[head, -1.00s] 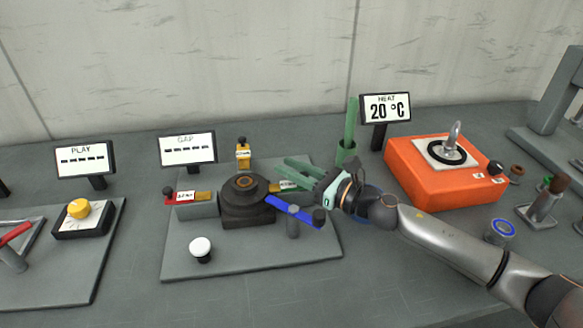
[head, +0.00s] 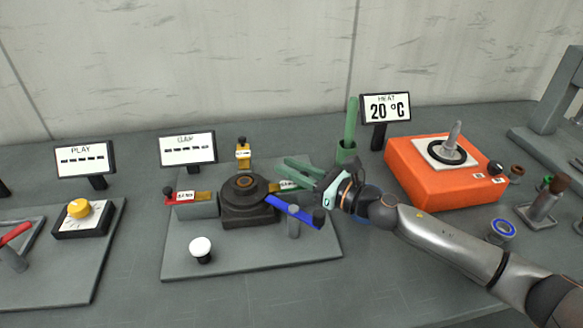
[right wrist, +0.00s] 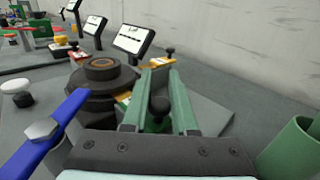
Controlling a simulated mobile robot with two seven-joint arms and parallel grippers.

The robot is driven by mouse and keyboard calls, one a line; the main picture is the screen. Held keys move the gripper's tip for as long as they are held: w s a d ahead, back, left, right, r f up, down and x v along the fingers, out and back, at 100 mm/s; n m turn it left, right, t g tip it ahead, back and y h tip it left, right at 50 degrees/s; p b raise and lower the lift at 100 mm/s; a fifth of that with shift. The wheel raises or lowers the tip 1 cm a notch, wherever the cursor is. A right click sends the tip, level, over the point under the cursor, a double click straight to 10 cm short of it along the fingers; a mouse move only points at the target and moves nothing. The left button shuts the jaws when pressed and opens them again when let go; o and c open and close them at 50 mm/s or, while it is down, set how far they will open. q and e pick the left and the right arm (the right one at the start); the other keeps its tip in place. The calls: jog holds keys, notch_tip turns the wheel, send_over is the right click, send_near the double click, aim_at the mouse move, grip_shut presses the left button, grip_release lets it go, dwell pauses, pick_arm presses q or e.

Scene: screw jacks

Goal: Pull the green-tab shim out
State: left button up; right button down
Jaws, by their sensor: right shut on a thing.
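The green-tab shim (head: 287,185) is a brass strip with a white label, at the right side of the dark round jack (head: 247,211). In the right wrist view its brass part (right wrist: 124,100) shows beside the jack (right wrist: 103,75), with a black knob (right wrist: 159,106) between my fingers. My right gripper (head: 290,174) has green fingers around the shim's outer end and is shut on it. The fingers (right wrist: 158,80) hide much of the tab. The shim's inner end is hidden at the jack. My left gripper is not in view.
A blue handle (head: 292,211) sticks out just in front of the shim. A red-tab shim (head: 187,198) and a yellow-tab shim (head: 243,155) sit at the jack's left and back. A green tube (head: 346,152) stands behind my gripper; an orange heater (head: 440,178) stands right.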

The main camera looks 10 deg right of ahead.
dwell(0.3)
jog(key=d+b, duration=0.1)
jog(key=d, duration=0.2)
jog(key=shift+f, duration=0.15)
jog(key=shift+d+b, duration=0.35)
jog(key=shift+d, duration=0.05)
jog(key=c, duration=0.7)
grip_release()
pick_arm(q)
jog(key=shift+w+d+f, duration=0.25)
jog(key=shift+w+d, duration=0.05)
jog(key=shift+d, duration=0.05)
